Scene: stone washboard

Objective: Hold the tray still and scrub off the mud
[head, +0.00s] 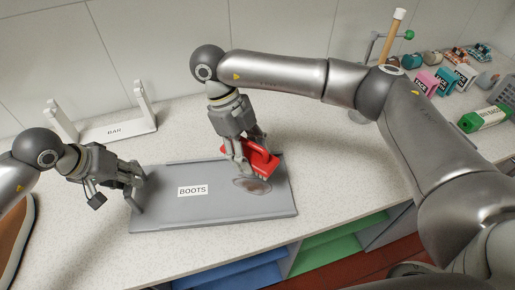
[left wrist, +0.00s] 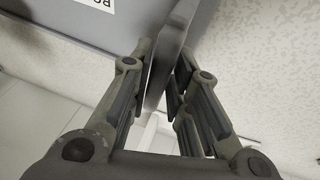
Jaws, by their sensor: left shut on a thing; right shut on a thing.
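The grey tray (head: 160,217) labelled BOOTS lies flat on the speckled counter. My left gripper (head: 138,190) is shut on the tray's left edge. In the left wrist view its fingers (left wrist: 165,85) stand on both sides of the tray's rim (left wrist: 172,50). My right gripper (head: 252,165) is shut on a red scrubbing brush (head: 262,160) over the right half of the tray. A brownish mud patch (head: 252,186) lies on the tray just below the brush. The gripper hides part of the brush, and I cannot tell whether its bristles touch the tray.
A white rack (head: 115,130) labelled BAR stands at the back left. Several boxes and jars (head: 440,78) stand at the back right, with a green-and-white box (head: 484,117) nearer. A brown-and-white object (head: 14,240) is at the left edge. Counter right of the tray is clear.

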